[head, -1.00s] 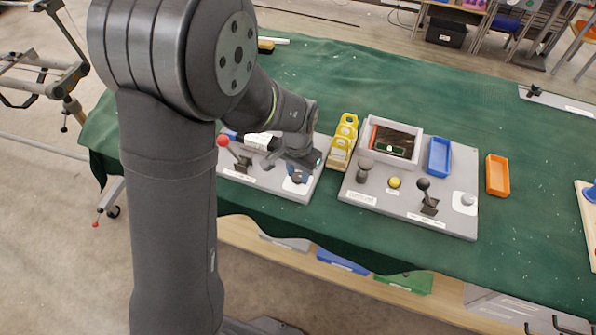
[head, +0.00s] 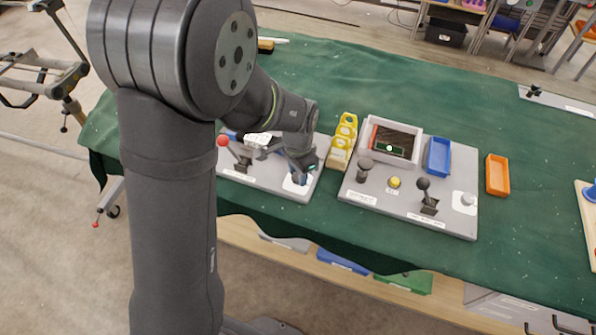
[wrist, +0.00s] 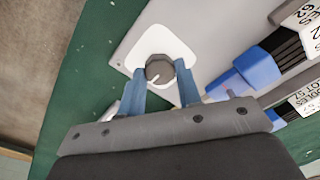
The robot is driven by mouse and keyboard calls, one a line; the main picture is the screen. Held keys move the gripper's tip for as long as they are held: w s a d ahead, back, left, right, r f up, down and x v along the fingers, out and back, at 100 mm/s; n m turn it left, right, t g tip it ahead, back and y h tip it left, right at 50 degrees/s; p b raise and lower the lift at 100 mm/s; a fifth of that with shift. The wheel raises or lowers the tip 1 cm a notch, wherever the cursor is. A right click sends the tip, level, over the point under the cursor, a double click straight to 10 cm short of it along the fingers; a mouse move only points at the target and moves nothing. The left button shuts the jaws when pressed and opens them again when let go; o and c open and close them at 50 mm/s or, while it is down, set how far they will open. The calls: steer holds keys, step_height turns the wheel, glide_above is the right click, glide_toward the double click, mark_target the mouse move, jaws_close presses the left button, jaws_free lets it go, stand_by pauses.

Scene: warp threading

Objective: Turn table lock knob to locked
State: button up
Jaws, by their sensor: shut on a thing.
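The table lock knob (wrist: 159,69) is a grey round knob with a white pointer line, on a white plate (wrist: 150,40) at the corner of a grey panel. In the wrist view, the blue fingertips of my gripper (wrist: 160,85) are shut on the knob, one on each side. The pointer line slants toward the lower left there. In the head view, my gripper (head: 299,172) is over the right front corner of the left grey panel (head: 262,181) and hides the knob. Any lock marking is too small to read.
A red-tipped lever (head: 223,141) stands left of my gripper. Yellow pieces (head: 343,138) stand just right. A second grey panel (head: 400,204) holds a black lever (head: 425,190), a yellow button (head: 394,182) and a blue tray (head: 438,157). Blue parts (wrist: 255,68) lie close to the right finger.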

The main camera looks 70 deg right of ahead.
steer(key=o, duration=1)
steer(key=shift+r, duration=0.1)
step_height(320, 180, up, 17)
steer(key=shift+r, duration=0.1)
stand_by(0.3)
step_height(320, 180, down, 17)
steer(key=shift+f, duration=0.2)
stand_by(0.4)
steer(key=shift+r, duration=0.1)
